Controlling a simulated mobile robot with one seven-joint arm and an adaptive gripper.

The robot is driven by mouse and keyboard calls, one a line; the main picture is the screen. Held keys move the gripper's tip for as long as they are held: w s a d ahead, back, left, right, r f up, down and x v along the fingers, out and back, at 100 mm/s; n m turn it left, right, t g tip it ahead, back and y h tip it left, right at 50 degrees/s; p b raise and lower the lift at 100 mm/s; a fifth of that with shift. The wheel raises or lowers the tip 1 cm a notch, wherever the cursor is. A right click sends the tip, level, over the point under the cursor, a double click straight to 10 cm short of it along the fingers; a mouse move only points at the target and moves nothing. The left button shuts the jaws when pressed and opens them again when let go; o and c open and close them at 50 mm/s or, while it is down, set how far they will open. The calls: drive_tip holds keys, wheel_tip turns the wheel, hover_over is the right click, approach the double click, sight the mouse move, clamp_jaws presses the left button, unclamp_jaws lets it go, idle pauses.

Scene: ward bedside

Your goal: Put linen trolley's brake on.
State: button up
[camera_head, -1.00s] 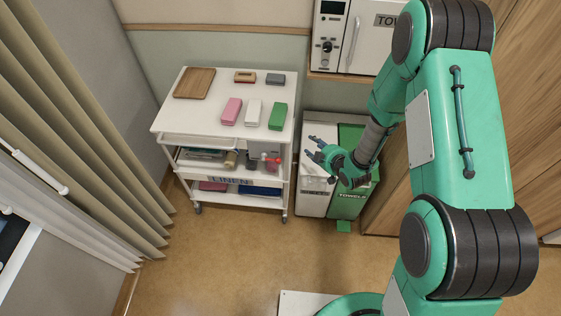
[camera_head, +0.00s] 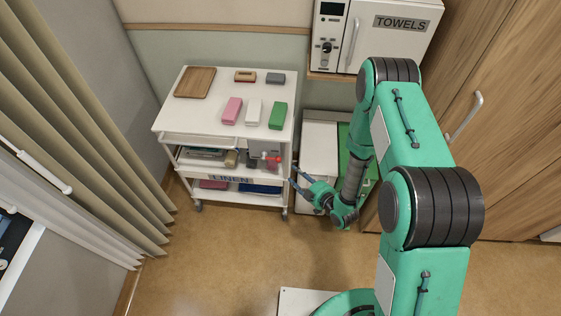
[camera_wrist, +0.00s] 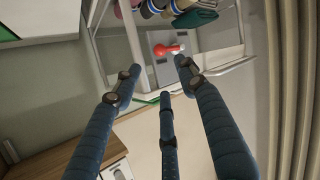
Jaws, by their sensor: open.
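The white linen trolley (camera_head: 222,138) stands against the wall left of centre in the head view, with a LINEN label on its shelf front. A red handle (camera_head: 270,157) sits on a grey box (camera_head: 258,147) at the trolley's right side, on the middle level. In the wrist view, the red handle (camera_wrist: 168,49) lies roughly level across a grey plate (camera_wrist: 163,68), beyond the fingertips. My gripper (camera_head: 295,178) is open and empty, just right of the trolley and apart from the handle. Its three spread fingers (camera_wrist: 160,78) show in the wrist view.
Pink, white and green packs and a wooden board (camera_head: 194,82) lie on the trolley top. A white bin (camera_head: 318,150) and a green bin stand right of the trolley, partly behind my arm. A TOWELS cabinet (camera_head: 400,25) is above them.

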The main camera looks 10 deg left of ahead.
sight(280, 160)
drive_tip(key=x, duration=1.4)
drive_tip(key=shift+c, duration=0.2)
clamp_jaws()
